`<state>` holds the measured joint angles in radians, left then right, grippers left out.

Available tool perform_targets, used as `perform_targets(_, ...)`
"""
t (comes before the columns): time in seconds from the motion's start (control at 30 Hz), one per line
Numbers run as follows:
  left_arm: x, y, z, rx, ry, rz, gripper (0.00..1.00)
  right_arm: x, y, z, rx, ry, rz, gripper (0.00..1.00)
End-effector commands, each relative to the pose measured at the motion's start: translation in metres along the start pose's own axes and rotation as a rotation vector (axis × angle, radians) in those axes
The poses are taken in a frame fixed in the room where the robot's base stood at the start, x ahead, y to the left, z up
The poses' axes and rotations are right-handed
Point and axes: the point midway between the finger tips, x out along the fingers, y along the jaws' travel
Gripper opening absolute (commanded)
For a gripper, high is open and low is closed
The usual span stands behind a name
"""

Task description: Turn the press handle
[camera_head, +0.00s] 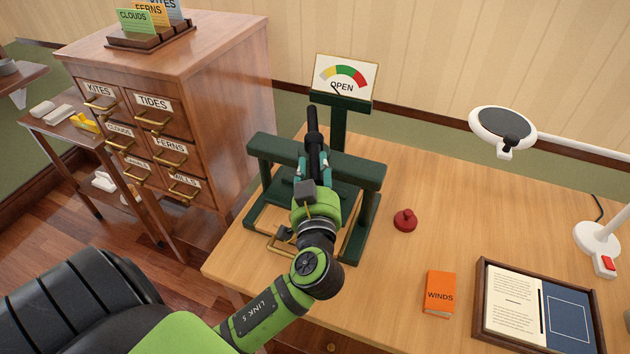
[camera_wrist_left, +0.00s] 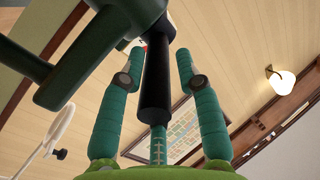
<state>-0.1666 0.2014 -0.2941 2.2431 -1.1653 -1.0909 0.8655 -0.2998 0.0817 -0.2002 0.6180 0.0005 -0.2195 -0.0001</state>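The dark green press (camera_head: 262,150) stands at the left end of the wooden table. Its black handle (camera_head: 313,130) points up above the crossbar; in the left wrist view the handle (camera_wrist_left: 156,80) fills the middle. My left gripper (camera_head: 315,158) is at the press, with its teal fingers on either side of the handle. The left wrist view shows gaps between the handle and both fingers (camera_wrist_left: 158,68), so it is open around the handle. A gauge sign (camera_head: 345,75) behind the press reads OPEN. My arm hides much of the press's lower middle. My right gripper is out of view.
A red knobbed object (camera_head: 405,220), an orange WINDS book (camera_head: 439,294) and a framed tray (camera_head: 484,308) lie on the table to the right. A white lamp (camera_head: 503,126) overhangs the back. A wooden drawer cabinet (camera_head: 215,110) stands left of the press.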

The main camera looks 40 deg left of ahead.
Motion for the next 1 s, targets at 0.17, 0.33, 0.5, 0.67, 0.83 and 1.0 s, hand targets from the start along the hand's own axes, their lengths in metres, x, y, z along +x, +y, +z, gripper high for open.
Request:
perform_targets(0.17,-0.033,0.001,0.002,-0.002,-0.006,0.003,0.34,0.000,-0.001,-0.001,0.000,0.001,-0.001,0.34)
perform_targets(0.33,-0.070,0.000,0.001,-0.002,-0.005,0.002,0.34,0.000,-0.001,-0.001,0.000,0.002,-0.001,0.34)
perform_targets(0.5,-0.098,-0.001,0.000,-0.001,-0.002,0.000,0.34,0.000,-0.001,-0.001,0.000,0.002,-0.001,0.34)
perform_targets(0.67,-0.110,-0.001,-0.001,-0.001,0.000,-0.002,0.34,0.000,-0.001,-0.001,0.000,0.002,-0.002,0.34)
perform_targets(0.83,-0.113,-0.001,-0.001,-0.002,0.002,-0.002,0.34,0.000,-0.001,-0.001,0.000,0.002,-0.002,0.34)
perform_targets(1.0,-0.112,-0.001,-0.001,-0.002,0.002,-0.002,0.34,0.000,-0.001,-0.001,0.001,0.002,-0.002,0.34)
